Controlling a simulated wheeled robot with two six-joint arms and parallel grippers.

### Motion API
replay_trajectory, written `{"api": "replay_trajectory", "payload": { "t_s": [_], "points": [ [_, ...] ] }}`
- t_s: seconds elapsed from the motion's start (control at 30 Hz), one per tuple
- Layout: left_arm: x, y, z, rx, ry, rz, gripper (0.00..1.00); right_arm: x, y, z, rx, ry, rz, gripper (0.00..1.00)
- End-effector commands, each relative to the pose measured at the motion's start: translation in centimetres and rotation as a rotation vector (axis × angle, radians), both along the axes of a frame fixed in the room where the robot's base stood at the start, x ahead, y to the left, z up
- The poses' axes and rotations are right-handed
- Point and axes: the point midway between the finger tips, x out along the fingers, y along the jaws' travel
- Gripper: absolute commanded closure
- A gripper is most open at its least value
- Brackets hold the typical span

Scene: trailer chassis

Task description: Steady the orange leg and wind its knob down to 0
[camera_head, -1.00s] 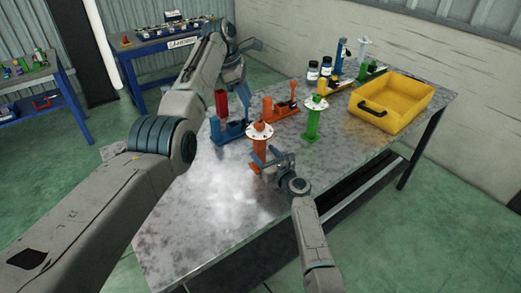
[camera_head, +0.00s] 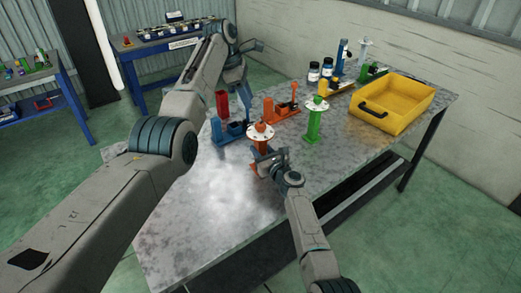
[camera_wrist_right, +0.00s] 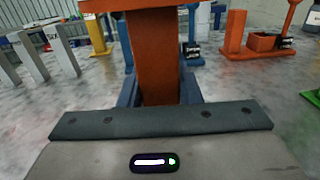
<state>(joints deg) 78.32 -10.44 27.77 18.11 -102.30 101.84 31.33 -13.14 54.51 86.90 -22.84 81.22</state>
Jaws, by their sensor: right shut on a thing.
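The orange leg (camera_head: 260,143) stands upright on the metal table, with a round white disc (camera_head: 261,131) near its top. My right gripper (camera_head: 264,163) is shut around its lower post. In the right wrist view the orange post (camera_wrist_right: 157,60) stands between the blue-grey fingers, and the leg's top is cut off by the frame's upper edge. I cannot make out a scale reading on the knob. My left gripper (camera_head: 250,46) is beyond the leg, up and to the left, apart from it; its jaw opening is unclear.
A green leg (camera_head: 313,120) stands right of the orange one. Blue (camera_head: 228,131) and orange (camera_head: 280,112) fixtures sit close behind. A yellow bin (camera_head: 398,110) is at the right. The table's near left part is bare.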

Motion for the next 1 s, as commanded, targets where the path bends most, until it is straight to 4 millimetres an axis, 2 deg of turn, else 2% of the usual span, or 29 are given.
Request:
{"api": "replay_trajectory", "payload": {
  "t_s": [0.03,0.1,0.27,0.47,0.77,1.0],
  "points": [
    [0.0,0.0,0.0,0.000,0.000,0.000,0.58,0.0,0.0,0.0,0.000,0.000,0.000,1.00],
    [0.0,0.0,-0.1,-0.004,0.000,-0.007,0.47,0.0,0.0,0.0,0.000,0.000,0.000,1.00],
    [-0.4,-0.1,-1.3,-0.053,-0.020,-0.112,0.47,0.0,0.0,0.0,0.000,0.000,0.000,1.00],
    [-1.5,-0.4,-4.1,-0.208,-0.116,-0.415,0.47,0.0,0.0,0.0,0.000,0.000,0.000,1.00],
    [-3.6,-0.7,-7.9,-0.478,-0.402,-0.879,0.47,0.0,0.0,0.0,-0.001,-0.001,0.000,1.00],
    [-5.6,-0.3,-10.2,-0.662,-0.736,-1.183,0.47,0.0,0.0,0.0,-0.001,-0.001,0.000,1.00]
  ]
}}
